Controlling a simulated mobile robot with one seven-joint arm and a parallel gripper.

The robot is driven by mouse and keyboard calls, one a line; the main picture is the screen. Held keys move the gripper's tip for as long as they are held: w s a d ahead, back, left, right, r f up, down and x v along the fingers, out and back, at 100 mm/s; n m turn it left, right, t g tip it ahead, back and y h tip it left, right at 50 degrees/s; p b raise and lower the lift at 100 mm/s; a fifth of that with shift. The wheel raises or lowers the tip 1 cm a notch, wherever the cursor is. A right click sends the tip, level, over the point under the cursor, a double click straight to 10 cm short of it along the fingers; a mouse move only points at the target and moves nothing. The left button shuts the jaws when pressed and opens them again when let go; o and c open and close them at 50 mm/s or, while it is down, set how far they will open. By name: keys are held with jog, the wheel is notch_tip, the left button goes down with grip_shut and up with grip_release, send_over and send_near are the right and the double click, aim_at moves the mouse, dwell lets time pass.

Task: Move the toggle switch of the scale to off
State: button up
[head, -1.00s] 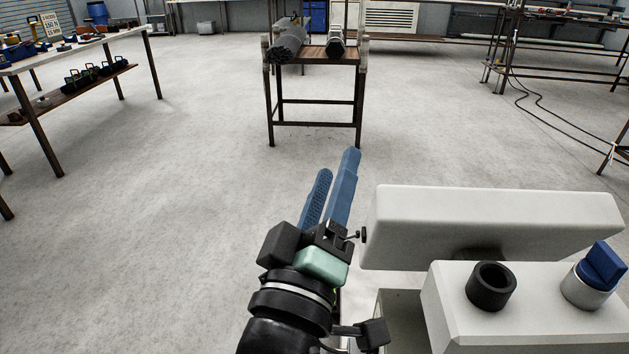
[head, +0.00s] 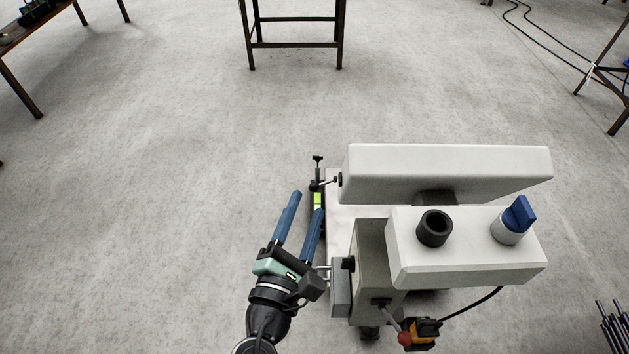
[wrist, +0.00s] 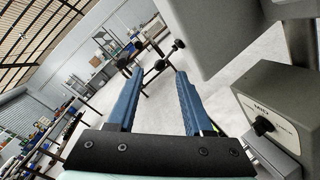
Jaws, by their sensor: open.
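A pale grey machine (head: 468,262) stands right of my gripper in the head view. It has a long grey head block (head: 450,175), a black ring (head: 434,229) and a blue knob (head: 518,214) on top. A lever with a red ball (head: 404,338) and a yellow-and-black switch box (head: 424,333) are low on its near side. I cannot tell which part is the scale's toggle switch. My gripper (head: 307,203) is open and empty, its blue fingers pointing forward along the machine's left side. The fingers also show in the wrist view (wrist: 157,78).
In the wrist view, a grey box (wrist: 278,105) with a black knob (wrist: 263,126) and lettering is close on the right. A dark-legged table (head: 292,45) stands ahead. The floor left of my gripper is clear. Dark rods (head: 612,325) are at lower right.

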aim_at(313, 191)
jog(key=x, duration=0.6)
jog(key=shift+d, duration=0.1)
jog(key=shift+c, duration=0.2)
jog(key=shift+r, duration=0.1)
grip_shut()
